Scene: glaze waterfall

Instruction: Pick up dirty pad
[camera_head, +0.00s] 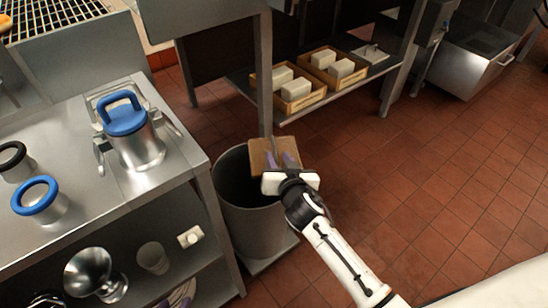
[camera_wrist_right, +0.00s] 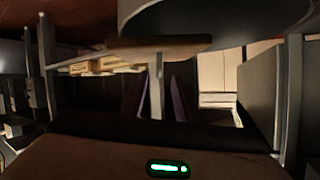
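A brown square pad (camera_head: 262,152) is at the back right rim of the grey bin (camera_head: 255,222) in the head view. My right gripper (camera_head: 281,160) comes in from the lower right, its two dark purple fingers over the pad. In the right wrist view the pad (camera_wrist_right: 165,47) shows as a thin brown slab just beyond the fingertips of the right gripper (camera_wrist_right: 158,85). The fingers are apart, with a gap between them. I cannot tell whether they touch the pad or what supports it. My left gripper is not in view.
A steel table (camera_head: 95,195) stands left of the bin, with a blue-handled metal vessel (camera_head: 135,145) on it. A low shelf behind the bin holds wooden trays (camera_head: 298,103) with pale blocks. The tiled floor (camera_head: 435,185) to the right is clear.

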